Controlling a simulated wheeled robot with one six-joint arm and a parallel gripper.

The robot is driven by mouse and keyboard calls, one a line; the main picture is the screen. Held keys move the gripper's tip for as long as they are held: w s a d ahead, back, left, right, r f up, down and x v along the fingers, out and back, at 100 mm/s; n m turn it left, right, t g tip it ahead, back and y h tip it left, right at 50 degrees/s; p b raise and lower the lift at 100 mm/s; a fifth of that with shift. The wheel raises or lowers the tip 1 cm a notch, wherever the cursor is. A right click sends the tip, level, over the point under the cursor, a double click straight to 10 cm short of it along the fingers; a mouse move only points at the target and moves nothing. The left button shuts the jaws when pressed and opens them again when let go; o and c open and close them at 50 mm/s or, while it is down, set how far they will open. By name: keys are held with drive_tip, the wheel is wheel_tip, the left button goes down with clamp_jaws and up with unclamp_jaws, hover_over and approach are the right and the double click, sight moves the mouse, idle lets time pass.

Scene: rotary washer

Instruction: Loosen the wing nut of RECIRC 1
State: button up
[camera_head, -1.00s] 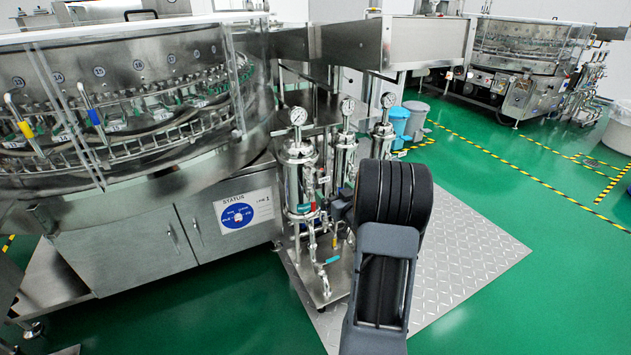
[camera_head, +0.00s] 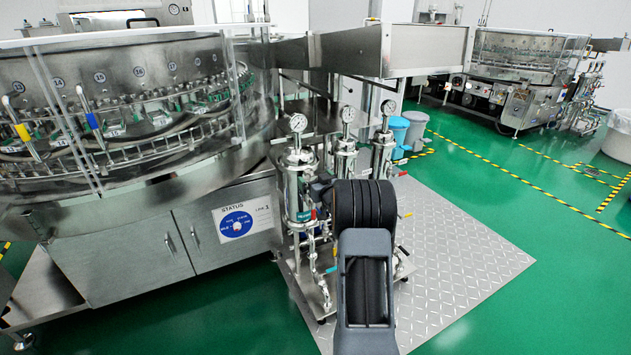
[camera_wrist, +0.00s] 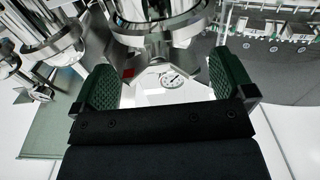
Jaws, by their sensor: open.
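Three upright steel filter housings with round gauges stand beside the washer in the head view: a near one (camera_head: 296,183), a middle one (camera_head: 345,160) and a far one (camera_head: 381,155). The near one carries a teal label (camera_head: 304,216); no RECIRC 1 lettering is readable. In the wrist view my gripper (camera_wrist: 160,62) is open, its green ridged fingers spread wide. A shiny round steel housing (camera_wrist: 158,30) with clamp-like metal parts lies just beyond and between them. I cannot clearly pick out the wing nut. Nothing is held. My arm hides the gripper's tips in the head view.
The rotary washer (camera_head: 110,130) and its cabinet (camera_head: 125,245) stand on the left. Pipes and valves (camera_head: 318,262) run below the housings. Another steel fitting (camera_wrist: 45,35) is at the wrist view's upper left. The tread plate (camera_head: 460,255) and green floor to the right are clear.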

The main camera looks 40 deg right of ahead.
drive_tip(key=c, duration=0.9)
